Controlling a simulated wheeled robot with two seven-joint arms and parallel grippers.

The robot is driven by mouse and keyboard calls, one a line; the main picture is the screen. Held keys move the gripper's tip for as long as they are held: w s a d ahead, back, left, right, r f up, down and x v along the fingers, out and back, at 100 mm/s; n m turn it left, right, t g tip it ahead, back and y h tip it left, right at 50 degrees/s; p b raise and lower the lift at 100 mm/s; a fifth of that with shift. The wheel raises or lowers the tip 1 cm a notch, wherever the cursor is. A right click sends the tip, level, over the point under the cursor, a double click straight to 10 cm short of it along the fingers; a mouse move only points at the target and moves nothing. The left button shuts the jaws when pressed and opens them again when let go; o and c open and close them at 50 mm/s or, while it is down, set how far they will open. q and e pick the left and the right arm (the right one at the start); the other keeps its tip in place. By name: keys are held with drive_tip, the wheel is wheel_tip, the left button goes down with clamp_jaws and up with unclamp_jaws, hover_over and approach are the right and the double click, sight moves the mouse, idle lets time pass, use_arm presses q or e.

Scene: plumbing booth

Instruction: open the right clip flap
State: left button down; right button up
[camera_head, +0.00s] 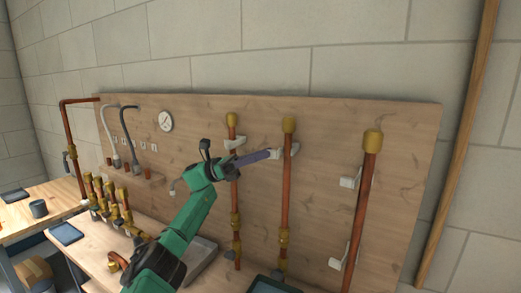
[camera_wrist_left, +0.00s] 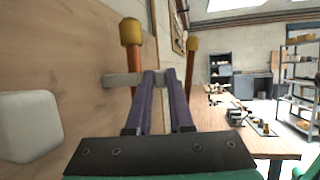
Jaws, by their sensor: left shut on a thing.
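My left gripper (camera_head: 274,154), with purple fingers, reaches in from the left to the upper clip (camera_head: 292,150) on the middle copper pipe (camera_head: 286,195). In the left wrist view the fingers (camera_wrist_left: 163,76) are shut on the flap (camera_wrist_left: 174,75) of this grey clip (camera_wrist_left: 122,80). The clip sits at the board near the brass-capped pipe (camera_wrist_left: 137,70). The fingers hide part of the flap, and I cannot tell how far it is swung. My right gripper is not in view.
Another copper pipe (camera_head: 369,190) with two white clips (camera_head: 349,182) stands to the right. A left pipe (camera_head: 234,185) stands behind my left wrist. All are on the wooden board (camera_head: 410,130). A dark tablet (camera_head: 272,286) lies below.

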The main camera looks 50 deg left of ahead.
use_arm(q)
drive_tip(key=shift+w+f+m+g, duration=0.15)
drive_tip(key=shift+m+g, duration=0.15)
drive_tip(key=shift+g, duration=0.3)
drive_tip(key=shift+d+f, duration=0.1)
drive_tip(key=shift+f, duration=0.05)
drive_tip(key=c, duration=0.9)
unclamp_jaws()
drive_tip(key=shift+o, duration=0.5)
drive_tip(key=shift+w, duration=0.1)
